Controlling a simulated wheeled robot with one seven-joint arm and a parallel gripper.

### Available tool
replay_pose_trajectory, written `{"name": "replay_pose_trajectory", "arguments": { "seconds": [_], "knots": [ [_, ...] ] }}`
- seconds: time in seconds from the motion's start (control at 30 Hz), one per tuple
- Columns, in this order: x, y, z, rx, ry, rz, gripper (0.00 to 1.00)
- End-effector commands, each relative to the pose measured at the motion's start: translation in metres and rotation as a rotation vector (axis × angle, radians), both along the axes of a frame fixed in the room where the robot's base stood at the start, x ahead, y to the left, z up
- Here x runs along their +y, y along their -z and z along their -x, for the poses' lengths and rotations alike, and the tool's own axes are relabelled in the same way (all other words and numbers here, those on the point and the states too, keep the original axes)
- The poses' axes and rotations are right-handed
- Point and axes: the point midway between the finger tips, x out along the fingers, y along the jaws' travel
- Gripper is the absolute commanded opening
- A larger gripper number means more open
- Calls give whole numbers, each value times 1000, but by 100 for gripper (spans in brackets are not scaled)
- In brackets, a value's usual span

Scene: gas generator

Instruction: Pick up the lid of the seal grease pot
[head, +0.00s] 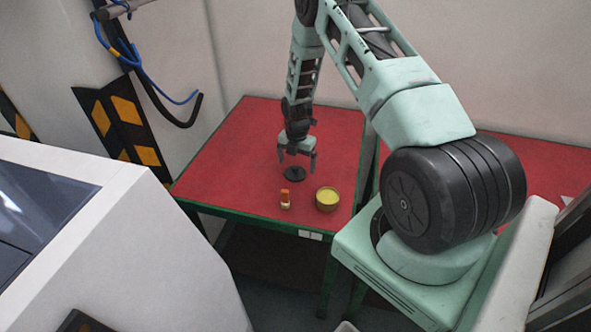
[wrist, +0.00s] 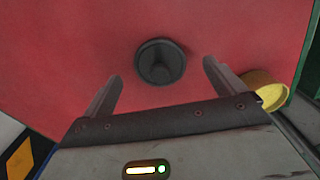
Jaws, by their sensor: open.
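The lid (head: 294,174) is a dark round disc with a raised knob, lying flat on the red table. In the wrist view the lid (wrist: 161,62) sits just beyond and between my fingertips. The open grease pot (head: 327,198) is a brownish round pot with yellow contents, to the right of the lid and nearer the table's front edge. Part of the pot also shows at the right of the wrist view (wrist: 268,90). My gripper (head: 297,157) is open and empty, pointing down above the lid and apart from it.
The red table (head: 235,155) has a green edge and is mostly clear at the left and back. A white machine housing (head: 110,235) stands at the front left, with blue and black hoses behind.

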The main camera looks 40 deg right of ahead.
Motion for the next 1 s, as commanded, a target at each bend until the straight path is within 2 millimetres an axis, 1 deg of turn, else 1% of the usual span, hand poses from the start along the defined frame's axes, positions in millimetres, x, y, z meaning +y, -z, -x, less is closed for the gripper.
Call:
{"name": "replay_pose_trajectory", "arguments": {
  "seconds": [0.2, 0.33, 0.53, 0.57, 0.6, 0.67, 0.7, 1.0],
  "knots": [
    [2, 22, -1, 1, 0, 0, 95],
    [1, 27, -1, -1, 1, 1, 95],
    [1, 28, -1, -1, 1, 1, 95],
    [1, 28, -1, -1, 1, 1, 87],
    [1, 28, -1, -1, 1, 1, 76],
    [1, 28, -1, -1, 1, 1, 59],
    [1, 28, -1, -1, 1, 1, 48],
    [1, 27, -1, -1, 1, 1, 48]
  ]
}}
